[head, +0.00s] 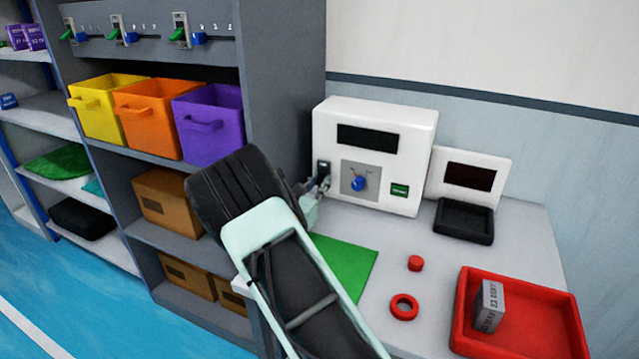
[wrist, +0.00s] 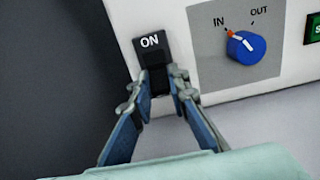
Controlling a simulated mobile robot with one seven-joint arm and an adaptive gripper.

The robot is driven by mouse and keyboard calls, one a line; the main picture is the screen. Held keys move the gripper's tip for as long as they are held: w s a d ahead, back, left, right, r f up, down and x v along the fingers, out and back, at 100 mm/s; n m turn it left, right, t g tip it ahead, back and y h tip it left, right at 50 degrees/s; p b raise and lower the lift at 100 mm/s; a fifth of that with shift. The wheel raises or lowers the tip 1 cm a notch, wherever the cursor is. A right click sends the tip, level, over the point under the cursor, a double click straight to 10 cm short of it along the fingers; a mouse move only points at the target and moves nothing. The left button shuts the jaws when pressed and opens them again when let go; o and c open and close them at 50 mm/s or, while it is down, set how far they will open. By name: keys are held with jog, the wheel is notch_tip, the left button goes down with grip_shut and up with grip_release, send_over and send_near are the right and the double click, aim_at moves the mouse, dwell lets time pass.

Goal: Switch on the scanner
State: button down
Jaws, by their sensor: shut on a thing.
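The scanner (head: 415,150) is a white box with a dark, blank display, standing on the grey counter against the wall. A black switch (head: 323,168) is on the lower left of its front. In the wrist view the switch (wrist: 152,48) shows the word ON on its upper part. My gripper (wrist: 157,88) is shut on the lower part of this switch, with a finger on each side. In the head view my gripper (head: 314,192) reaches the scanner's left edge from below. The fingers partly hide the lower switch, so its exact position is unclear.
The scanner has a blue knob (wrist: 245,47) with its pointer toward IN, and a green button (head: 399,190). A green mat (head: 345,265), red ring (head: 404,307), red cap (head: 415,263) and red tray (head: 545,325) with a grey box lie on the counter. A shelf side panel (head: 285,90) stands left.

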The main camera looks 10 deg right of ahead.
aim_at(322, 176)
jog(key=shift+r, duration=0.15)
jog(key=shift+r+g+p, duration=0.2)
jog(key=shift+g+p, duration=0.1)
jog(key=shift+p, duration=0.55)
jog(key=g+y+p, duration=0.1)
jog(key=p, duration=0.2)
jog(key=shift+r, duration=0.4)
jog(key=g+y+p, duration=0.1)
jog(key=p, duration=0.2)
jog(key=g+y+p, duration=0.1)
jog(key=g+p, duration=0.1)
jog(key=p, duration=0.1)
jog(key=shift+s+r+p, duration=0.1)
jog(key=shift+r+p, duration=0.2)
jog(key=shift+p, duration=0.05)
jog(key=g+y+p, duration=0.1)
jog(key=p, duration=0.4)
jog(key=r+g+p, duration=0.1)
jog(key=p, duration=0.4)
jog(key=shift+g+y+p, duration=0.3)
jog(key=shift+g+y, duration=0.1)
jog(key=g+y+p, duration=0.1)
jog(key=p, duration=0.2)
jog(key=shift+w+d+f, duration=0.1)
jog(key=shift+w+f, duration=0.1)
jog(key=shift+g+y+p, duration=0.3)
jog(key=shift+g+p, duration=0.2)
jog(key=shift+g, duration=0.1)
